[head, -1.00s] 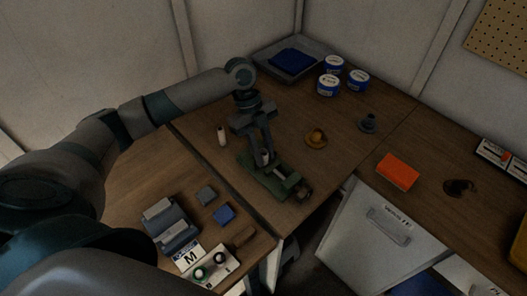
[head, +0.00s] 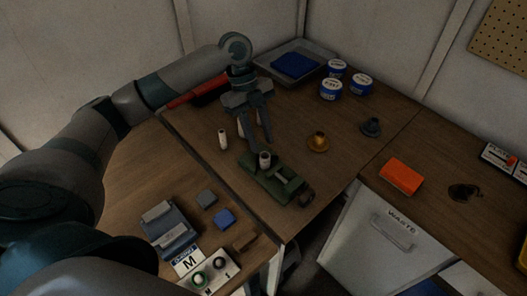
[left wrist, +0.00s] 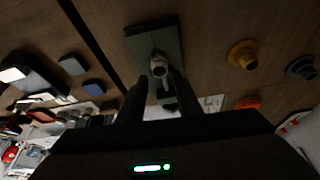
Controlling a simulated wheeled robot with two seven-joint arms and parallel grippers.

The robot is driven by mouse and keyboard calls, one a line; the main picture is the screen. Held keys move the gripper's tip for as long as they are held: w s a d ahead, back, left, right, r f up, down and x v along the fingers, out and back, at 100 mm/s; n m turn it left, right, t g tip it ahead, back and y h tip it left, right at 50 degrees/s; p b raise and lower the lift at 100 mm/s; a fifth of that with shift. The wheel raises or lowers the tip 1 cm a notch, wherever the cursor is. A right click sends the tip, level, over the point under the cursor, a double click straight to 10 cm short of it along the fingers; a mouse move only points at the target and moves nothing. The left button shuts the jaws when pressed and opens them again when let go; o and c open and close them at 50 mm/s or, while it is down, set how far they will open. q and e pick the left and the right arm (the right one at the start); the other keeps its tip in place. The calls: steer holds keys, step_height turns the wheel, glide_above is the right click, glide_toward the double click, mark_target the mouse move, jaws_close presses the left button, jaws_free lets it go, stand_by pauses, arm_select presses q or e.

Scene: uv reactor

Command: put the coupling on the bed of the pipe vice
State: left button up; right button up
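The coupling (head: 264,160), a small pale grey cylinder with a dark open top, stands upright on the bed of the green pipe vice (head: 253,171), behind the vice's jaw part. In the left wrist view, the coupling (left wrist: 158,66) shows on the green vice (left wrist: 147,37), just beyond and between my fingers. My left gripper (head: 255,138) is open and empty, above and behind the coupling, apart from it. Its two dark fingers (left wrist: 160,88) are spread in the left wrist view. My right gripper is not in view.
A white bottle (head: 223,140) stands left of the vice. A brass flanged part (head: 318,142) and a dark one (head: 371,127) stand to its right. A red-handled tool (head: 199,93) lies behind my left arm. Several blue-and-white tins (head: 331,90) and a tray (head: 321,61) are farther back.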

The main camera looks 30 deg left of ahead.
arm_select(q)
steer(key=b+v, duration=0.1)
steer(key=v, duration=0.4)
steer(key=shift+a+r, duration=0.1)
steer(key=shift+r, duration=0.3)
